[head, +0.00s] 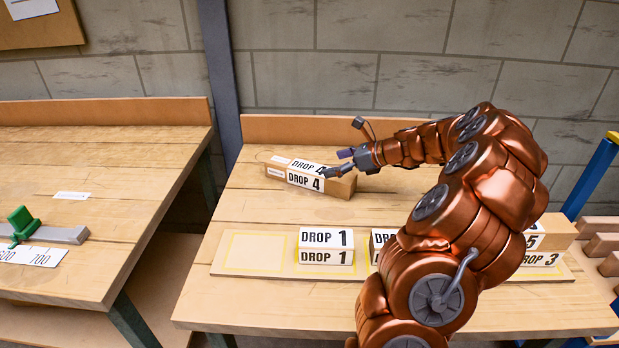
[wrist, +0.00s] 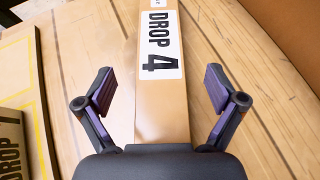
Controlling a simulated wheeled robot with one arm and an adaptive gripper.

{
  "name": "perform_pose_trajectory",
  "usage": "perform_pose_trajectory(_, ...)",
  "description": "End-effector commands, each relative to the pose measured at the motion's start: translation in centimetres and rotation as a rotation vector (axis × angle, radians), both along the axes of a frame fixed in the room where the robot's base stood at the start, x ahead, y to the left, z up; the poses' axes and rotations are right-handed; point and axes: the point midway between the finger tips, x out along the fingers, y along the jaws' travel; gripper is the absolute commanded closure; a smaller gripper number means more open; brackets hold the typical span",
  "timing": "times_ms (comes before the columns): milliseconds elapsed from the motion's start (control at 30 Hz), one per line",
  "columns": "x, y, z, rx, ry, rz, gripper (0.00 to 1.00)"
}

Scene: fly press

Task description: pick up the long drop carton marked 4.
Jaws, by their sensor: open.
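The long carton marked DROP 4 (head: 305,178) lies flat on the right-hand bench toward its back edge, with white labels on its top and front. In the wrist view the carton (wrist: 160,100) runs up the middle of the picture, its label reading DROP 4. My gripper (head: 340,170) is at the carton's right end in the head view. In the wrist view the fingers of my gripper (wrist: 160,92) are spread, one on each side of the carton, with a visible gap on both sides. The near end of the carton is hidden by the gripper body.
A board (head: 250,252) with yellow outlines lies along the bench front; its left outline is empty. A backboard (head: 300,129) edges the bench behind.

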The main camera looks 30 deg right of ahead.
Motion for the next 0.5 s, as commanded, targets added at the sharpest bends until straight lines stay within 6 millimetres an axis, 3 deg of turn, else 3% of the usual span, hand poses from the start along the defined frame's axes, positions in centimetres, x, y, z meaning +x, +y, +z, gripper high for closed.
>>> perform_pose_trajectory(500,4.1,2.5,-2.2,-0.002,0.000,0.005,0.06)
